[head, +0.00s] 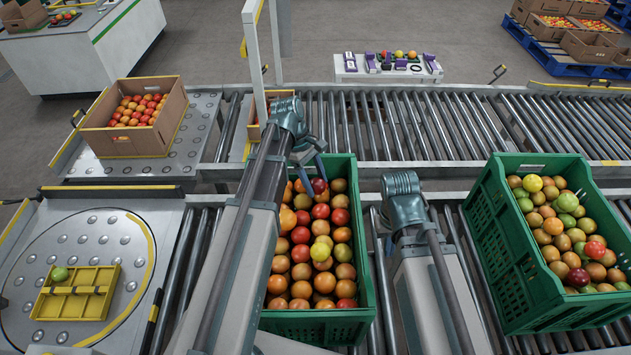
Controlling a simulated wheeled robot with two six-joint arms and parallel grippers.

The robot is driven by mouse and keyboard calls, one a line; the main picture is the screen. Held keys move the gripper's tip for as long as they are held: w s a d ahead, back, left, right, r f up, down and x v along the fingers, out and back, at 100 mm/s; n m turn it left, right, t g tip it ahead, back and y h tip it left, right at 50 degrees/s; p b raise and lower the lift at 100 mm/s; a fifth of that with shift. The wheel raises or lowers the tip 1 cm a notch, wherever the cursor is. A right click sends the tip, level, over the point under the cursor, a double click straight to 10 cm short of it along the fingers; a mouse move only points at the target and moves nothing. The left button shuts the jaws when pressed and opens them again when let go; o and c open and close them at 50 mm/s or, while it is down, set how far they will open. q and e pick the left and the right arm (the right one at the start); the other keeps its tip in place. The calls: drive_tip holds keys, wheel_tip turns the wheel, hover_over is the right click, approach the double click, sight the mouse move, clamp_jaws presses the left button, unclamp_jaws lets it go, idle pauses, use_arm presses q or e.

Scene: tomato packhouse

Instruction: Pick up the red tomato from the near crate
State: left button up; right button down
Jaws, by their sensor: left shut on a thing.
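The near green crate (367,258) stands in the middle on the rollers, filled with red, orange and yellow tomatoes. My left gripper (313,182) reaches over its far left part, fingers pointing down. It is shut on a dark red tomato (319,186), which shows between the fingertips at the level of the heap; I cannot tell whether it is clear of the others. My left arm hides the crate's left side. My right arm's wrist is right of the crate; its jaws are hidden.
Another green crate (498,256) of mixed tomatoes stands at the right. A cardboard box (128,143) of tomatoes is at the far left. A yellow tray (75,308) holding a green tomato (60,274) lies on the round plate at left. A post (255,60) rises behind my left gripper.

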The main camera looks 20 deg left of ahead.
sight(315, 180)
use_arm(q)
wheel_tip(315, 180, up, 7)
drive_tip(key=p, duration=0.6)
drive_tip(key=shift+r, duration=0.15)
